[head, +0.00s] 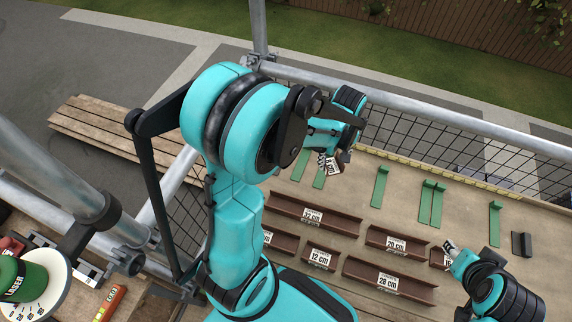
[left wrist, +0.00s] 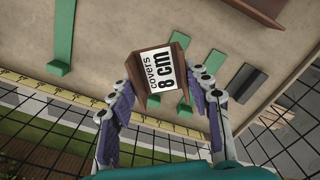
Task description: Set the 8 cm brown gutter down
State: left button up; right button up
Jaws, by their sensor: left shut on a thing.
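The short brown gutter with a white "covers 8 cm" label shows close in the left wrist view (left wrist: 180,44). In the head view the gutter (head: 333,168) is small and partly hidden by my gripper. My left gripper (head: 331,156) is shut on it near the far edge of the board. The fingers stand on either side of the gutter in the left wrist view, and the board shows beyond it. I cannot tell whether the gutter touches the board. My right gripper (head: 450,247) is at the lower right, beside a brown piece; its jaws are too small to read.
Longer brown gutters labelled 32 cm (head: 340,223), 20 cm (head: 420,253), 12 cm (head: 306,257) and 28 cm (head: 420,292) lie on the board. Green strips (head: 380,187) stand along its far side. A yellow ruled edge (head: 400,160) and a mesh railing (head: 430,130) bound it.

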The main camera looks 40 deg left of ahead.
pick_arm(q)
jog(key=n, duration=0.2)
jog(key=a+r+n, duration=0.1)
jog(key=n, duration=0.1)
jog(key=s+r+n, duration=0.1)
jog(key=n, duration=0.2)
jog(key=shift+s+a+r, duration=0.1)
jog(key=shift+a+r, duration=0.1)
jog(key=shift+a, duration=0.15)
jog(key=n, duration=0.2)
jog(key=r+n, duration=0.1)
jog(key=shift+s+a+n+p, duration=0.25)
jog(key=shift+a+n+p, duration=0.05)
jog(key=shift+a+p, duration=0.1)
jog(key=s+a+f+b, duration=0.1)
jog(key=a+f, duration=0.1)
jog(key=a, duration=0.1)
jog(key=s+a+f+b, duration=0.1)
jog(key=a+f, duration=0.2)
jog(key=a, duration=0.1)
jog(key=s+a+f+b, duration=0.1)
jog(key=a+f+b, duration=0.1)
jog(key=a, duration=0.2)
jog(key=shift+s+a+f, duration=0.1)
jog(key=shift+s+f, duration=0.05)
jog(key=shift+s, duration=0.05)
notch_tip(320, 180, down, 4)
jog(key=shift+b, duration=0.95)
